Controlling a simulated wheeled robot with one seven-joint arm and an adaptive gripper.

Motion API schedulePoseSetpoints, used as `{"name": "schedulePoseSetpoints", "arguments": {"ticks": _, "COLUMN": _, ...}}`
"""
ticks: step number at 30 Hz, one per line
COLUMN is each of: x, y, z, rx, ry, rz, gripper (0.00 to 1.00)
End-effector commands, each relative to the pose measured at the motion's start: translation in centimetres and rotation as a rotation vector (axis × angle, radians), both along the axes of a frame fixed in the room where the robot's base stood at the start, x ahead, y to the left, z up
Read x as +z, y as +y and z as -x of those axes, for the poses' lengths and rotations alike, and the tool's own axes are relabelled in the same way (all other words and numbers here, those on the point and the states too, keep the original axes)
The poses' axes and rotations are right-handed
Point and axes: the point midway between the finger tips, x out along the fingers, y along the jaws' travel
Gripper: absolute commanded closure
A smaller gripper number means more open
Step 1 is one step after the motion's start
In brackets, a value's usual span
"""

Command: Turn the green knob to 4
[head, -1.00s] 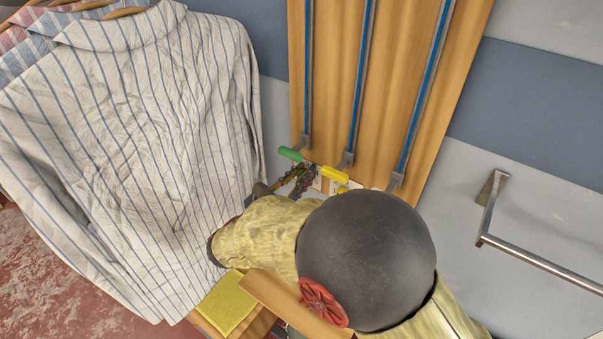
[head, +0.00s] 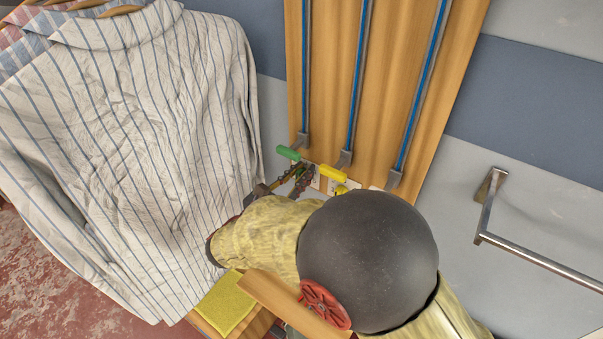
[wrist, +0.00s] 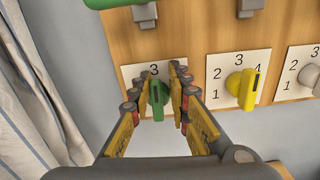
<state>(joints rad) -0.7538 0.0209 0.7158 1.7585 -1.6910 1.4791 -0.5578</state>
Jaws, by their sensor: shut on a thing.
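The green knob (wrist: 157,98) sits on a white dial plate (wrist: 129,74) on the wooden board in the wrist view. It stands close to upright, with its upper end just below the 3. The other numbers on this plate are hidden by my fingers. My gripper (wrist: 159,88) has one finger on each side of the knob and is shut on it. In the head view my gripper (head: 292,183) is at the foot of the board, mostly covered by my arm, and the green knob cannot be made out.
A yellow knob (wrist: 243,88) on its own dial is close to the right, with another dial (wrist: 299,74) beyond. A striped shirt (head: 130,130) hangs left. A metal rail (head: 540,264) is at right.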

Motion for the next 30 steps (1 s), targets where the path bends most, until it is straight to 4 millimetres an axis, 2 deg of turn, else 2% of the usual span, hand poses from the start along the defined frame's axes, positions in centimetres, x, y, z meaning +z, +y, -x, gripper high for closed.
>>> {"name": "schedulePoseSetpoints", "arguments": {"ticks": 1, "x": 0.3, "y": 0.6, "z": -0.2, "rx": 0.016, "ry": -0.02, "rz": -0.023, "gripper": 1.0}}
{"name": "schedulePoseSetpoints", "arguments": {"ticks": 30, "x": -0.5, "y": -0.7, "z": 0.8, "rx": 0.013, "ry": -0.518, "rz": -0.661, "gripper": 1.0}}
